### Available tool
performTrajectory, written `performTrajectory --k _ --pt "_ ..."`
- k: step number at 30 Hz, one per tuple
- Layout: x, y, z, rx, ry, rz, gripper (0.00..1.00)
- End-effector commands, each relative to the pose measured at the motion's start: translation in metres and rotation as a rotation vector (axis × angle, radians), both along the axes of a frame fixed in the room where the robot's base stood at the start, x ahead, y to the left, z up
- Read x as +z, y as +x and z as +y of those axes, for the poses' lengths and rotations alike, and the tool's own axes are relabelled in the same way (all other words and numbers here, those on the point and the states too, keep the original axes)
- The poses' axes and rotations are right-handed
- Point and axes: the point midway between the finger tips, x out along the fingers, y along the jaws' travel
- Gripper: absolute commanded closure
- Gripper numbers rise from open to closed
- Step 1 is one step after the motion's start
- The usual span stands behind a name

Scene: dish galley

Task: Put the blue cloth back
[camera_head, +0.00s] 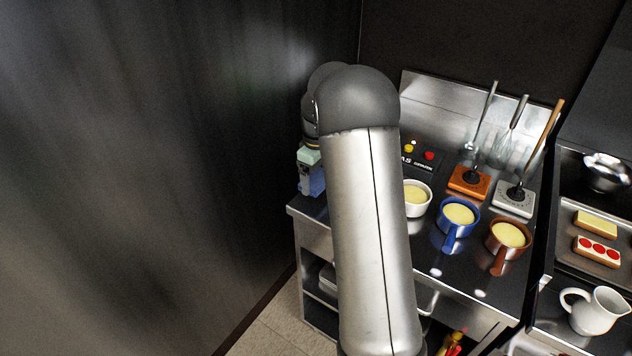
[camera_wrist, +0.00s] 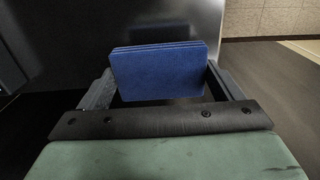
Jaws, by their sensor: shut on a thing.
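The blue cloth (camera_wrist: 158,71) is a folded, flat-faced pad that stands upright between the two fingers of my gripper (camera_wrist: 160,85) in the wrist view. My gripper is shut on it. In the head view, my gripper (camera_head: 311,180) is at the left end of the steel counter (camera_head: 425,262), beside the dark wall. A bit of blue shows at it there, low down. My arm hides much of this area, and I cannot tell whether the cloth touches the counter.
A white cup (camera_head: 416,198), a blue mug (camera_head: 457,217) and a brown mug (camera_head: 508,240) stand on the counter. Behind them are utensils on an orange block (camera_head: 469,181) and a grey block (camera_head: 513,199). A white pitcher (camera_head: 595,311) stands at right.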

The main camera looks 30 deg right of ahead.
Motion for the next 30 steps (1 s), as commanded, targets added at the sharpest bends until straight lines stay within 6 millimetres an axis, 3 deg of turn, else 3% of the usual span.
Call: performTrajectory --k 8,19,20,21,30 --pt "-0.033 0.004 0.001 -0.001 0.002 0.003 0.35" --pt "-0.040 0.004 0.001 0.000 0.001 0.001 0.35" --pt "-0.040 0.004 0.001 0.000 0.000 0.000 0.11" --pt "-0.039 0.004 0.001 0.000 0.000 0.000 0.00" --pt "-0.034 0.004 0.001 0.000 0.000 0.000 0.00"
